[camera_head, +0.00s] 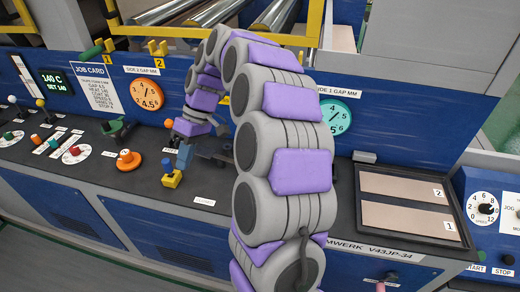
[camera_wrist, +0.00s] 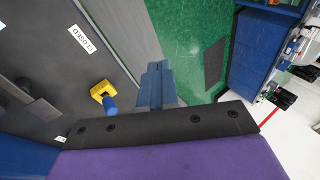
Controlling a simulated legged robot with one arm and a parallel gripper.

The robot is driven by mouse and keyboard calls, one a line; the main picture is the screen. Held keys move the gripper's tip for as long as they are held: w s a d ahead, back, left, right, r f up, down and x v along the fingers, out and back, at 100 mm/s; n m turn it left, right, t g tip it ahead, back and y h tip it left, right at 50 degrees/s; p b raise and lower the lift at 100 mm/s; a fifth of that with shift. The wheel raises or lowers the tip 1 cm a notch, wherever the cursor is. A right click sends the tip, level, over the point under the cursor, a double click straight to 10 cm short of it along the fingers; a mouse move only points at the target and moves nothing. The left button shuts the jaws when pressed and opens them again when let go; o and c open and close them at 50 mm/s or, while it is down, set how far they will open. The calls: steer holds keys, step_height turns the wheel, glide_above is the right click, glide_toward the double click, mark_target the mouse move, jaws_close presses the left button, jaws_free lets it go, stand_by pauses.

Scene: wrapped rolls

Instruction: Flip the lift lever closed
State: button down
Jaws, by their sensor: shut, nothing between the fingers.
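The lift lever (camera_head: 172,179) has a yellow base and a blue tip, and stands near the front edge of the dark console. A white label (camera_head: 203,202) lies to its right. In the wrist view the lever (camera_wrist: 102,91) is left of my fingers, and the label (camera_wrist: 82,39) reads CLOSED. The lever's blue end points away from the label there. My gripper (camera_head: 184,158) is just above and right of the lever in the head view. In the wrist view my gripper's blue fingers (camera_wrist: 157,84) are together and empty, with a visible gap to the lever.
An orange knob (camera_head: 128,160) stands left of the lever, and a green piece (camera_head: 117,130) is behind it. Round gauges (camera_head: 147,94) are on the blue back panel. A framed panel (camera_head: 408,209) lies right of my arm. Green floor (camera_wrist: 190,30) shows past the console edge.

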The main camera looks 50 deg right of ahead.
steer(key=w+d+f+t+p, duration=0.1)
steer(key=d+f+t, duration=0.15)
steer(key=d, duration=0.95)
steer(key=d+f+t+p, duration=0.1)
steer(key=d+f, duration=0.2)
steer(key=d, duration=0.9)
steer(key=s+d+f, duration=0.2)
steer(key=s+d, duration=0.1)
steer(key=d, duration=0.2)
steer(key=s+d+f, duration=0.2)
steer(key=d+f, duration=0.1)
steer(key=d, duration=0.2)
steer(key=shift+m+t, duration=0.35)
steer(key=shift+m, duration=0.05)
steer(key=x, duration=0.4)
steer(key=b+x, duration=0.1)
steer(key=x, duration=0.4)
steer(key=shift+w+a, duration=0.15)
steer(key=shift+a, duration=0.25)
steer(key=shift+f, duration=0.15)
steer(key=shift+d, duration=0.1)
steer(key=shift+a, duration=0.25)
